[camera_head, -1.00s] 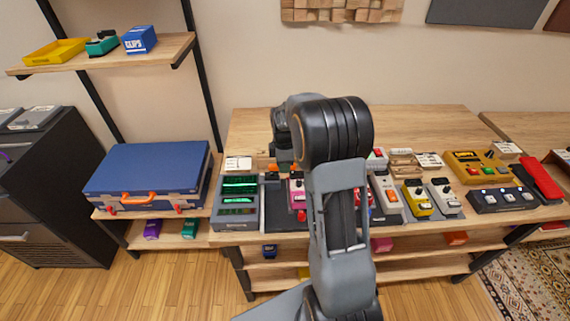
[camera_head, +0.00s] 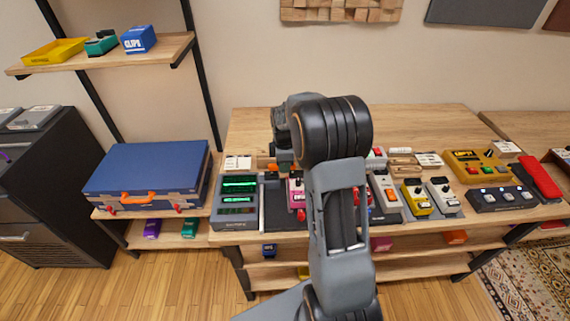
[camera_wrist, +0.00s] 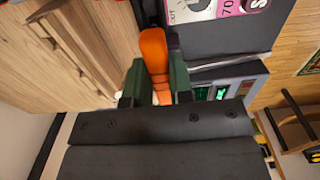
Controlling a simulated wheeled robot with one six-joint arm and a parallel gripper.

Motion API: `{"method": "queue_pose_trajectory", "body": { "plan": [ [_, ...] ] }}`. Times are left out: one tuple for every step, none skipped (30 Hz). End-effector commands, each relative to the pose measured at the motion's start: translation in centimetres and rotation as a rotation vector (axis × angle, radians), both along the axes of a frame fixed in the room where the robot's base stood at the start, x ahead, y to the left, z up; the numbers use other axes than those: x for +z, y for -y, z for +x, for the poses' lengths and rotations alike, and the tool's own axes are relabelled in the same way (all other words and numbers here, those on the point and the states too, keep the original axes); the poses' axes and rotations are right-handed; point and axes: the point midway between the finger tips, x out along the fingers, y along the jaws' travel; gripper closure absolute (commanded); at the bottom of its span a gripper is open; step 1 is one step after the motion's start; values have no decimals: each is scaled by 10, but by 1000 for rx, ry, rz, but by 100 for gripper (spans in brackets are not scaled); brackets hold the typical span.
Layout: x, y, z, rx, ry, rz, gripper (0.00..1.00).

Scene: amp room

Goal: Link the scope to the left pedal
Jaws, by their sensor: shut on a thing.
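The scope (camera_head: 237,190), a grey box with lit green screens, stands at the left end of the bench in the head view. It also shows at the right in the wrist view (camera_wrist: 228,88). The left pedal (camera_head: 296,193) is pink and sits right of the scope on a dark board; its pink and white face is cut off at the top of the wrist view (camera_wrist: 230,8). My gripper (camera_wrist: 157,80) is shut on an orange plug-like piece (camera_wrist: 154,48), between its dark green fingers. The piece's far end and any cable are unclear. My arm hides part of the board.
More pedals, including a yellow one (camera_head: 415,198) and a white one (camera_head: 441,196), stand to the right on the board. A blue case (camera_head: 147,174) lies on the shelf at left. The wooden bench top (camera_head: 420,122) is bare behind the pedals.

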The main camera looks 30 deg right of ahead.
Motion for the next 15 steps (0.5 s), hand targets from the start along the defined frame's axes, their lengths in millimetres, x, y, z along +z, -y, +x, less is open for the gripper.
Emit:
{"method": "queue_pose_trajectory", "body": {
  "plan": [
    [0,0,0,0,0,0,100],
    [0,0,0,0,0,0,100],
    [0,0,0,0,0,0,100],
    [0,0,0,0,0,0,100],
    [0,0,0,0,0,0,100],
    [0,0,0,0,0,0,100],
    [0,0,0,0,0,0,100],
    [-1,0,0,0,0,0,100],
    [-1,0,0,0,0,0,100],
    [-2,0,0,0,0,0,100],
    [-2,0,0,0,0,0,100],
    [-3,0,0,0,0,0,100],
    [-4,0,0,0,0,0,100],
    [-5,0,0,0,0,0,100],
    [-6,0,0,0,0,0,100]
  ]
}}
